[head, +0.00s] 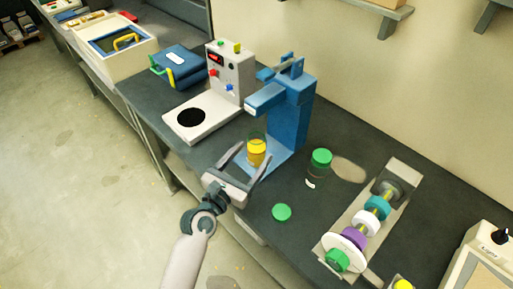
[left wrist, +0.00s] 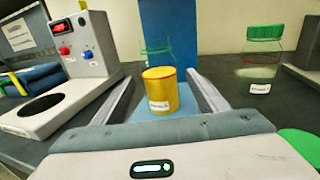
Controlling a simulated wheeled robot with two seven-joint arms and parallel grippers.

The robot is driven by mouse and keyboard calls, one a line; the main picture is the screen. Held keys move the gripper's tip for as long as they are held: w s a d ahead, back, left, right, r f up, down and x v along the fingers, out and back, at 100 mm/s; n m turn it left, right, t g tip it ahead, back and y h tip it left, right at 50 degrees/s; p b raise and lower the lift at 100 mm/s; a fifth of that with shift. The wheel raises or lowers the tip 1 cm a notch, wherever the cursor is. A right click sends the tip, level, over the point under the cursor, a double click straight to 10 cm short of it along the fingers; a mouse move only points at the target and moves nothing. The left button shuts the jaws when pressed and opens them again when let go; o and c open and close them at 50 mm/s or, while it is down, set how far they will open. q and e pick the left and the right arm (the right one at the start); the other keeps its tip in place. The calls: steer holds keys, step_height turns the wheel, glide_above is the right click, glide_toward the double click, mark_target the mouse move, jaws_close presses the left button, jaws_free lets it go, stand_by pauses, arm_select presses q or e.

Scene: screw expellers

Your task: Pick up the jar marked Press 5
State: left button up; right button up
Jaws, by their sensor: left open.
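A jar with yellow contents (head: 257,147) stands upright on the light-blue base of the blue press (head: 290,118). In the left wrist view this yellow jar (left wrist: 161,88) has a clear upper part and a white label too small to read surely. My left gripper (head: 252,158) is open, its fingers on either side of the jar. I cannot tell whether they touch it. A second jar, clear with a green lid (head: 320,163), stands to the right; its label is also unreadable, and it shows in the left wrist view (left wrist: 261,62). My right gripper is out of view.
A loose green lid (head: 282,212) lies on the dark bench near its front. A screw assembly with coloured rings (head: 362,222) lies at the right. A white control box (head: 228,72) and a blue case (head: 178,65) stand farther left.

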arm_select(q)
steer(key=x, duration=0.2)
steer(key=shift+w+d, duration=0.2)
steer(key=shift+w, duration=0.15)
steer(key=shift+f, duration=0.1)
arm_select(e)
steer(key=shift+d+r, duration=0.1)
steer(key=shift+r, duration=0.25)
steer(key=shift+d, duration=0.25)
arm_select(q)
steer(key=c, duration=1.4)
